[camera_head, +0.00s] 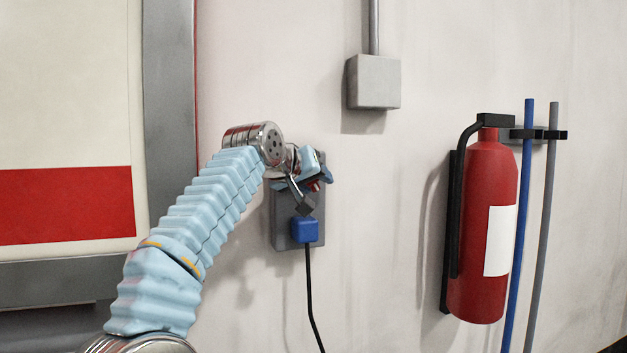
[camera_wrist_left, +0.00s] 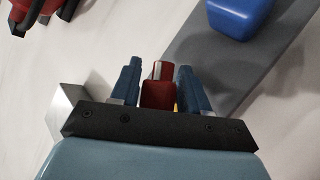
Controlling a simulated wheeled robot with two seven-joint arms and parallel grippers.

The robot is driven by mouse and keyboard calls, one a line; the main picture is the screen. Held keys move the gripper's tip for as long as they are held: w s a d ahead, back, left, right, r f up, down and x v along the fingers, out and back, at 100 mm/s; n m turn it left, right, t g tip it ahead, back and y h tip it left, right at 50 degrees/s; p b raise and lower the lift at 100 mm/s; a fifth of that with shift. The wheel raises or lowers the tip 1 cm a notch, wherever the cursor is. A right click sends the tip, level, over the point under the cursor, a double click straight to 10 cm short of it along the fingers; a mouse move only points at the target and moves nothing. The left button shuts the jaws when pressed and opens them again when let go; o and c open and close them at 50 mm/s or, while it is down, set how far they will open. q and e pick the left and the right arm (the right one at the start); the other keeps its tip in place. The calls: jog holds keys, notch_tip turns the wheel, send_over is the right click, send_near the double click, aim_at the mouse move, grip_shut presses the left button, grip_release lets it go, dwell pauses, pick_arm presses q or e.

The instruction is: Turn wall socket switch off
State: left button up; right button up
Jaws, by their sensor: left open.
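The wall socket is a grey upright plate (camera_head: 283,238) on the wall; it also shows in the left wrist view (camera_wrist_left: 213,62). A blue plug (camera_head: 305,229) sits on its lower part and shows at the top of the wrist view (camera_wrist_left: 240,14). My left gripper (camera_head: 315,180) is at the plate's upper part, above the plug, and hides much of it. In the wrist view its two blue fingers (camera_wrist_left: 158,76) are open, one on each side of a red switch part (camera_wrist_left: 158,94). I cannot tell whether they touch it. My right gripper is not in view.
A black cable (camera_head: 310,290) hangs from the plug. A grey box (camera_head: 374,82) with a conduit is above right. A red extinguisher (camera_head: 482,225) and blue (camera_head: 521,220) and grey (camera_head: 545,210) pipes are at right. A framed red-and-cream panel (camera_head: 65,205) is at left. Bare wall lies between.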

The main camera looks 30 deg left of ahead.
pick_arm(q)
grip_shut()
jog(key=shift+f+n+t+b, duration=0.15)
jog(key=shift+n+t+b, duration=0.15)
jog(key=shift+b, duration=0.55)
jog(key=n+t+b, duration=0.1)
jog(key=b, duration=0.1)
jog(key=n+t+b, duration=0.1)
jog(key=t+b, duration=0.1)
jog(key=b, duration=0.1)
jog(key=n+t+b, duration=0.2)
jog(key=b, duration=0.1)
jog(key=shift+r+h, duration=0.25)
jog(key=shift+h, duration=0.15)
jog(key=shift+r+n+t+y+b, duration=0.3)
jog(key=shift+n+t+y+b, duration=0.3)
jog(key=shift+n+t+b, duration=0.65)
jog(key=shift+r+n+t+y+b, duration=0.15)
jog(key=shift+n+t+y+b, duration=0.3)
jog(key=shift+n, duration=0.2)
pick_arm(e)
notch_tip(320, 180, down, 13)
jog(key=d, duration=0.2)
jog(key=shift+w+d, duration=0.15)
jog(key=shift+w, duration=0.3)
pick_arm(q)
jog(key=shift+r, duration=0.1)
grip_release()
